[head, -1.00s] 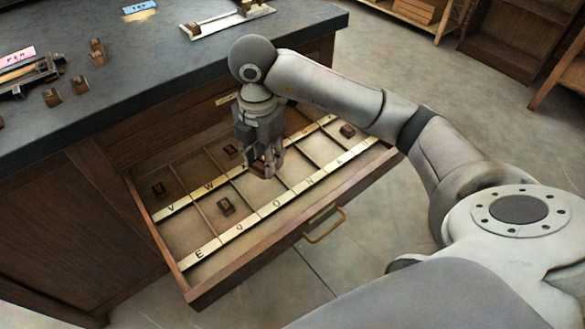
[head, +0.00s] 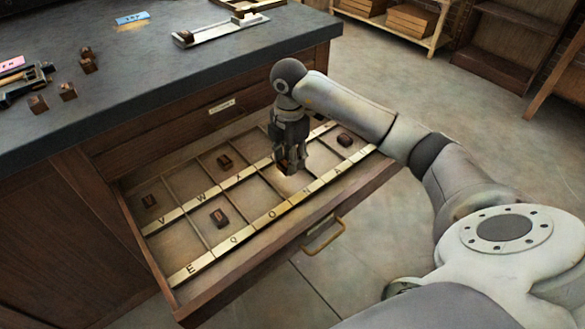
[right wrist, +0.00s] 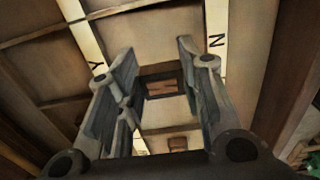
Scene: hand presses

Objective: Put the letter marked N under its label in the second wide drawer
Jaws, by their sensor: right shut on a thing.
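My right gripper (head: 288,168) points down over the open drawer (head: 232,262), at the compartment behind the N label (head: 308,193). It is shut on a small dark brown letter block (right wrist: 160,88), whose reddish mark looks like an N in the right wrist view. In that view the N label strip (right wrist: 217,45) lies right of the fingers and the Y strip (right wrist: 90,45) left. I cannot tell whether the block touches the drawer floor. My left gripper is not in view.
Thin dividers separate compartments. The dark counter (head: 150,75) above carries more blocks and trays.

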